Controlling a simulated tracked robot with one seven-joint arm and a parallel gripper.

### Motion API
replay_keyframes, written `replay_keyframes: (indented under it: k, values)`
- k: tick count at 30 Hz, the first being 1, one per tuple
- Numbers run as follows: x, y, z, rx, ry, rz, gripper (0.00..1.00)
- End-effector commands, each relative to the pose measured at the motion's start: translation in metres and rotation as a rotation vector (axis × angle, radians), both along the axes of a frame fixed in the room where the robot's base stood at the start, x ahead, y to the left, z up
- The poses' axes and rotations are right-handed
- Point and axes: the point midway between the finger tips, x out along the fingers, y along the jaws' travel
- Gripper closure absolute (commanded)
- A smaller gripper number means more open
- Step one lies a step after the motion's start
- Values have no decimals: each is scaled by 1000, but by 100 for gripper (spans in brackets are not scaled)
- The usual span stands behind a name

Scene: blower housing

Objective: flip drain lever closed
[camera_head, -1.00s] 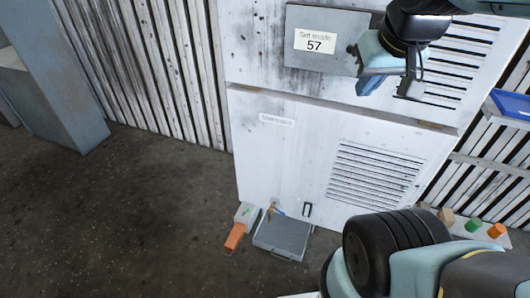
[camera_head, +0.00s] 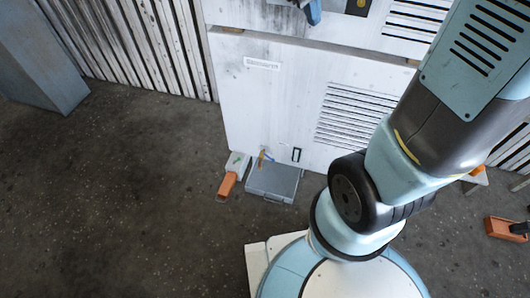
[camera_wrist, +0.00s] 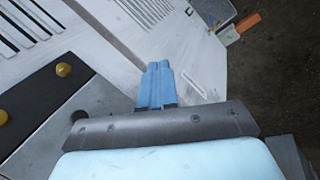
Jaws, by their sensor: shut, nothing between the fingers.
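The white blower housing (camera_head: 270,100) stands in front of me. A small brass-yellow and blue fitting (camera_head: 263,157), which looks like the drain lever, sits low on its front, above a grey tray (camera_head: 278,184). It is too small for me to tell its exact position. My gripper (camera_head: 314,12) is at the top edge of the head view, in front of the upper housing and well above the fitting. In the wrist view my blue fingers (camera_wrist: 156,84) are together, with nothing between them. The fitting is not clear in that view.
A white-and-orange object (camera_head: 227,184) lies on the floor left of the tray. A dark strip with yellow knobs (camera_wrist: 63,69) is close to my gripper. An orange box (camera_head: 505,229) stands at the right.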

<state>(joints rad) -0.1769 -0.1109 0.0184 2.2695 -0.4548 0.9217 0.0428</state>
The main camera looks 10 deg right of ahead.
Motion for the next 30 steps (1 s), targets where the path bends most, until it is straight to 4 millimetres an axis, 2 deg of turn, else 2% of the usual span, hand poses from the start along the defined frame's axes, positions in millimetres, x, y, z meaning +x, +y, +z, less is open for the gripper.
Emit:
replay_keyframes:
  k: [6, 17, 23, 30]
  values:
    - [43, 14, -39, -106, 85, 103, 100]
    - [103, 43, -115, -271, 201, 285, 100]
    - [131, 63, -165, -358, 259, 396, 100]
    - [156, 88, -233, -460, 326, 535, 100]
